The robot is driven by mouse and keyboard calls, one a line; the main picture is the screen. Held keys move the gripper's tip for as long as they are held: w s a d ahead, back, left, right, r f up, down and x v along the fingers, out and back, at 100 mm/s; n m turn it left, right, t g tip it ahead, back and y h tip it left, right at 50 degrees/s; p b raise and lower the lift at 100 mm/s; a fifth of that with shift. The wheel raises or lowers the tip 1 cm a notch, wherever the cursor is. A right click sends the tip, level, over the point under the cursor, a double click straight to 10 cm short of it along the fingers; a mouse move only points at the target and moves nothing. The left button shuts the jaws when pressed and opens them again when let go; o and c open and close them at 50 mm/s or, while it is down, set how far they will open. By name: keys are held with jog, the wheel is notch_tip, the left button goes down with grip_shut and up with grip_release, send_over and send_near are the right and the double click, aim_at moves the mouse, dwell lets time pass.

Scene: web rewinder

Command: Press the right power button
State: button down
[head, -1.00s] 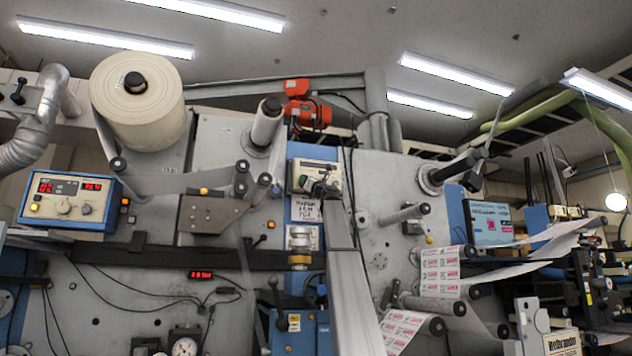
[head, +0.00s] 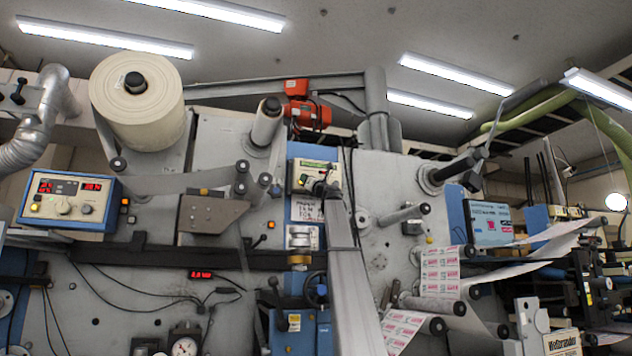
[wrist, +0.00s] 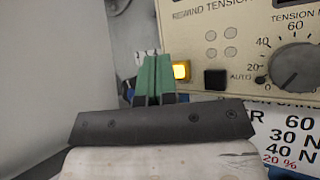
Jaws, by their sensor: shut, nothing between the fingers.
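The right power button is a small lit amber square button (wrist: 181,70) on the cream rewind tension panel (wrist: 262,62) in the wrist view. My gripper (wrist: 153,56), with green fingers, is shut and empty. Its fingertips appear just left of the amber button; I cannot tell whether they touch the panel. In the head view the panel (head: 302,172) is in the middle of the machine, and my gripper is in front of it, too small to make out clearly. The amber button cannot be made out there.
A black button (wrist: 215,80) marked AUTO and a large tension knob (wrist: 297,66) are right of the amber button. A separate blue control box (head: 68,203) with red digits is at the left of the head view. Rollers and paper webs surround the panel.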

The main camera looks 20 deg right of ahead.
jog(key=shift+s, duration=0.15)
jog(key=shift+s, duration=2.85)
